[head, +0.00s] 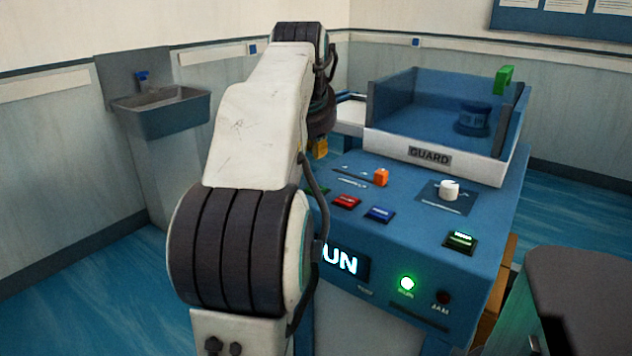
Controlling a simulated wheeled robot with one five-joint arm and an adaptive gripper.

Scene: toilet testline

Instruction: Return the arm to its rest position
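My arm rises from the bottom of the head view, white with dark ribbed joints, and reaches forward along the left side of the blue machine (430,235). Its far end bends down by the machine's back left corner. My gripper's fingers do not show; the arm hides that area. A small yellow piece (320,148) shows just below the dark far joint, and I cannot tell what it belongs to.
The machine's panel has an orange switch (381,177), a white knob (449,190), several buttons and a lit green lamp (407,283). A GUARD-labelled tray (440,160) sits behind. Floor between sink and arm is clear.

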